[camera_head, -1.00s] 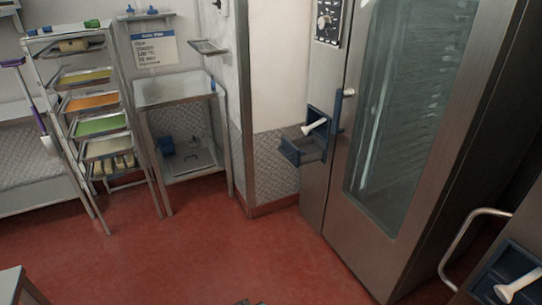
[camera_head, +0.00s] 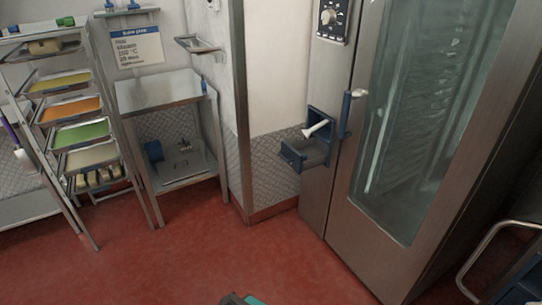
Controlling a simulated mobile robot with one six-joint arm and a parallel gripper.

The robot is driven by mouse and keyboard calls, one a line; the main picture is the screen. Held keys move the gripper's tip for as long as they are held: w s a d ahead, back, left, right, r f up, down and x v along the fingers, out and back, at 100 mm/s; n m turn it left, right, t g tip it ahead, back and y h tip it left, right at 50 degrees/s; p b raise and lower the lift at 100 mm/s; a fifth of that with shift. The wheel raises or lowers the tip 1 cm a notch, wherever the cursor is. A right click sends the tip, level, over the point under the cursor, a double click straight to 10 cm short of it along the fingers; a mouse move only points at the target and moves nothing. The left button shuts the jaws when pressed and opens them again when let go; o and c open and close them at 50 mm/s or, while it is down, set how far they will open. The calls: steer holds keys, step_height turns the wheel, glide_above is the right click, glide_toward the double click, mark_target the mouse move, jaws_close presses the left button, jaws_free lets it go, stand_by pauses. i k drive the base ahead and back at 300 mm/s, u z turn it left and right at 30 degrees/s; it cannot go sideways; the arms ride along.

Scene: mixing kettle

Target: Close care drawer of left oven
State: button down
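The left oven (camera_head: 330,215) is a tall steel cabinet with a large glass door (camera_head: 420,120). A blue door handle (camera_head: 346,110) stands just right of the opening. Only a small dark and teal part shows at the bottom edge; I cannot tell whether it belongs to my gripper. No gripper fingers are visible.
The red floor (camera_head: 180,262) before the oven is clear. A steel table (camera_head: 160,92) and a rack with coloured trays (camera_head: 78,133) stand at left. A wall corner (camera_head: 240,120) stands left of the oven. A curved metal handle (camera_head: 480,260) juts in at lower right.

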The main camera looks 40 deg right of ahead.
mark_target(316, 151)
steer(key=u, duration=0.2)
steer(key=i, duration=0.9)
steer(key=u, duration=0.2)
